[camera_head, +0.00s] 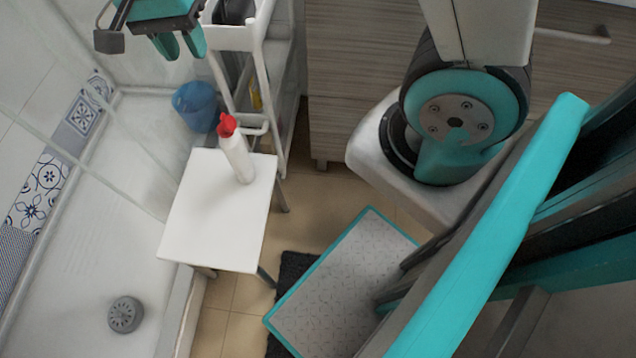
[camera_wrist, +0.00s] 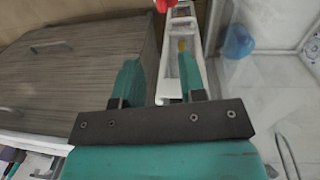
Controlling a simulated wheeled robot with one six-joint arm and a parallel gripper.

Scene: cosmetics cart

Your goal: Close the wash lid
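A white bottle (camera_head: 236,158) with a red cap (camera_head: 227,125) stands upright on a small white stool (camera_head: 213,222) in the head view. I take this bottle to be the wash; I cannot tell whether its lid is open or shut. A red piece, likely the same cap (camera_wrist: 165,4), shows cut off at the top edge of the wrist view. My gripper (camera_head: 180,45) is at the top left of the head view, above and apart from the bottle. In the wrist view its two teal fingers (camera_wrist: 160,80) are spread with nothing between them.
A white cart (camera_head: 234,38) with shelves stands behind the stool, beneath my gripper. A blue bucket (camera_head: 196,106) is beside it. A wooden cabinet (camera_head: 345,85) is to the right. A glass panel and white shower tray (camera_head: 85,270) lie left.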

